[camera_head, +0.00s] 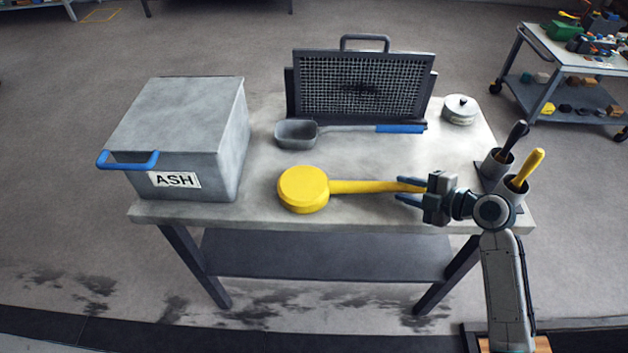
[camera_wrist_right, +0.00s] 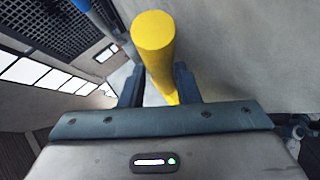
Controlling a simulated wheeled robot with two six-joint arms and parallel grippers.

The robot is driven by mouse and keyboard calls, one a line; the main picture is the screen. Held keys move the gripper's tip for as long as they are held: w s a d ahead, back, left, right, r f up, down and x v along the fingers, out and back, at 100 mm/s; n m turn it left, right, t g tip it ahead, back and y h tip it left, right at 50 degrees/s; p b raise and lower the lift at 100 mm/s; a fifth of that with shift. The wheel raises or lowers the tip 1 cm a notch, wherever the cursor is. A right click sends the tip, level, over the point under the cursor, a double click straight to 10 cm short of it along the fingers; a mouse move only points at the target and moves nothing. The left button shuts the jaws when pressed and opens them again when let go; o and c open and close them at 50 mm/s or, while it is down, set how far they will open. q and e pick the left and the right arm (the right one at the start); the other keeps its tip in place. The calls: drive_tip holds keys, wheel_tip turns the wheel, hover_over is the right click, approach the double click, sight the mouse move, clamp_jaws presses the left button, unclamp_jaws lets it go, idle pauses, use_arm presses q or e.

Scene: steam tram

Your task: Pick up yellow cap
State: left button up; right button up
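The yellow cap (camera_head: 303,189) is a round yellow disc with a long yellow handle, lying on the grey table to the right of the ash box. Its handle (camera_head: 365,186) points right toward my right gripper (camera_head: 410,191). The gripper's two blue fingers are spread apart at the handle's right end. In the right wrist view, the handle's round end (camera_wrist_right: 154,35) looms close, and the handle runs down between the open fingers (camera_wrist_right: 158,88). Whether a finger touches it I cannot tell. The disc is out of the wrist view. My left gripper is not in view.
An ash box (camera_head: 218,150) with a blue handle stands at left on the table (camera_head: 250,212). A mesh screen (camera_head: 365,85) and a blue-handled scoop (camera_head: 297,134) are behind the cap. A round lidded pot (camera_head: 459,109) sits back right. Cups with handled tools (camera_head: 525,168) stand beyond the gripper.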

drive_tip(key=shift+c, duration=0.2)
clamp_jaws()
